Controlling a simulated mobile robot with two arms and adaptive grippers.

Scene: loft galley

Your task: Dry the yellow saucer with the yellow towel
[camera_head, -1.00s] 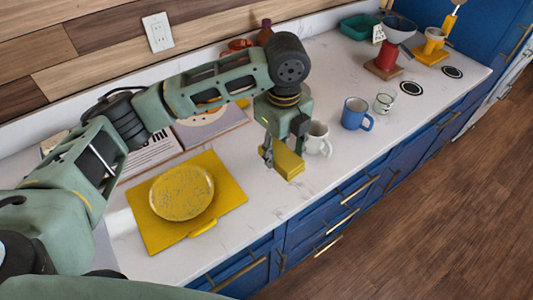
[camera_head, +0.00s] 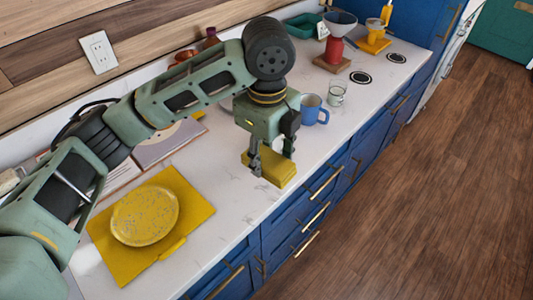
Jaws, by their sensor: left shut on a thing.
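The yellow saucer (camera_head: 146,214), speckled, lies on a flat yellow mat (camera_head: 189,202) at the left of the white counter. My left gripper (camera_head: 268,168) is shut on a folded yellow cloth, which looks like the yellow towel (camera_head: 272,171). It holds the towel to the right of the saucer, near the counter's front edge. Whether the towel touches the counter is hard to tell. The saucer and towel are apart. My right gripper is not in view.
A blue mug (camera_head: 312,110) and a small glass (camera_head: 336,94) stand behind the gripper. A red dripper stand (camera_head: 334,51), a green tub (camera_head: 303,25) and a yellow stand (camera_head: 373,44) are farther back. The counter between saucer and towel is clear.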

